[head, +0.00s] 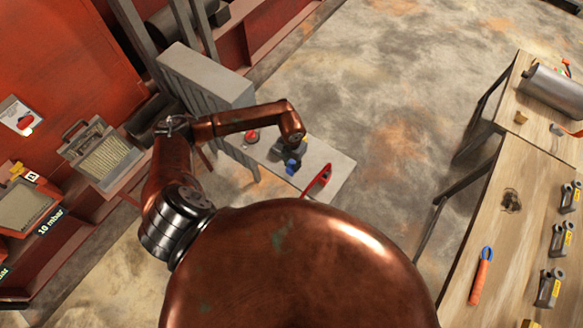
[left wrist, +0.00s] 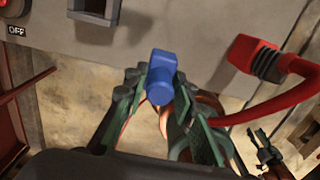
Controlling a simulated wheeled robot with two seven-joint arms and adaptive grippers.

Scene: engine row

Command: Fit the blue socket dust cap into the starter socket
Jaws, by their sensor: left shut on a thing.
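The blue socket dust cap (left wrist: 160,78) is held between the green fingers of my left gripper (left wrist: 158,88) in the left wrist view. In the head view the cap (head: 291,167) shows just below the left gripper (head: 290,152), over the grey panel. A grey square housing with a dark opening (left wrist: 96,8), which looks like the starter socket, is cut off by the top edge of the left wrist view. It lies above and left of the cap, apart from it in the picture.
A red plug (left wrist: 255,58) with a red cable lies right of the cap. A red switch knob (head: 251,136) stands on the grey panel (head: 338,172), near a ribbed grey box (head: 205,80). A wooden workbench (head: 510,240) with several parts stands at the right. Floor lies between.

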